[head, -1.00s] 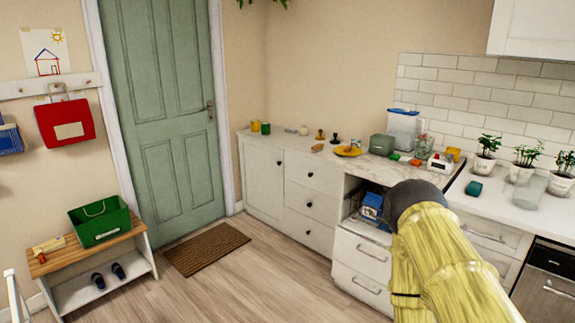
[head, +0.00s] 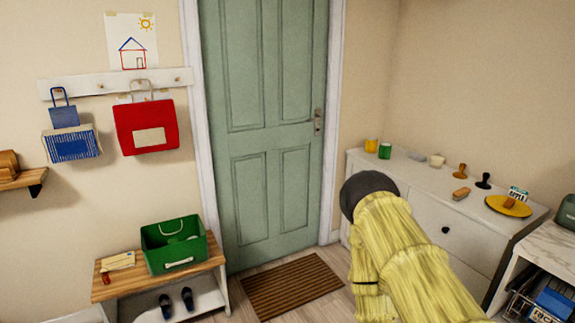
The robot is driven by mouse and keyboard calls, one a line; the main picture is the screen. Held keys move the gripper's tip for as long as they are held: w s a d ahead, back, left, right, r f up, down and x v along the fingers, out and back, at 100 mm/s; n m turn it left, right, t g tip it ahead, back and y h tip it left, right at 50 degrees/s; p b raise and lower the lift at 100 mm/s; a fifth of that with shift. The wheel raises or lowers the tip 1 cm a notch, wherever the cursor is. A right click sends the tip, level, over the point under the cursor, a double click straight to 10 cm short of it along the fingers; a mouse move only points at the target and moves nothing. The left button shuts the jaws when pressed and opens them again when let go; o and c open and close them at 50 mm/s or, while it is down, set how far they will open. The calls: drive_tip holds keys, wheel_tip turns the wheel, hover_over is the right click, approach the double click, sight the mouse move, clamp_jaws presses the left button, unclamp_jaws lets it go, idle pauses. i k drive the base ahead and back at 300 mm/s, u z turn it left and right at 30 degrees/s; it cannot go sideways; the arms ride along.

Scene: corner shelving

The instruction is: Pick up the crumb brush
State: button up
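A small brown block-like object (head: 461,193) lies on the white cabinet top, in front of a brown knobbed item and a black one. It may be the crumb brush, but it is too small to be sure. It stands apart from the yellow plate (head: 508,206) to its right. My arm, in a yellow sleeve with a dark rounded part, rises at the lower right in front of the cabinet. My gripper's fingers do not show, so its state and place relative to the object are hidden.
A bench (head: 205,276) with a green bin (head: 174,245) stands left. A doormat (head: 292,285) lies before the green door (head: 258,130).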

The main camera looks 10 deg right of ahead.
sight(462, 193)
drive_tip(key=z, duration=0.05)
drive_tip(key=i, duration=1.7)
drive_tip(key=z, duration=1.1)
drive_tip(key=i, duration=1.35)
drive_tip(key=z, duration=0.7)
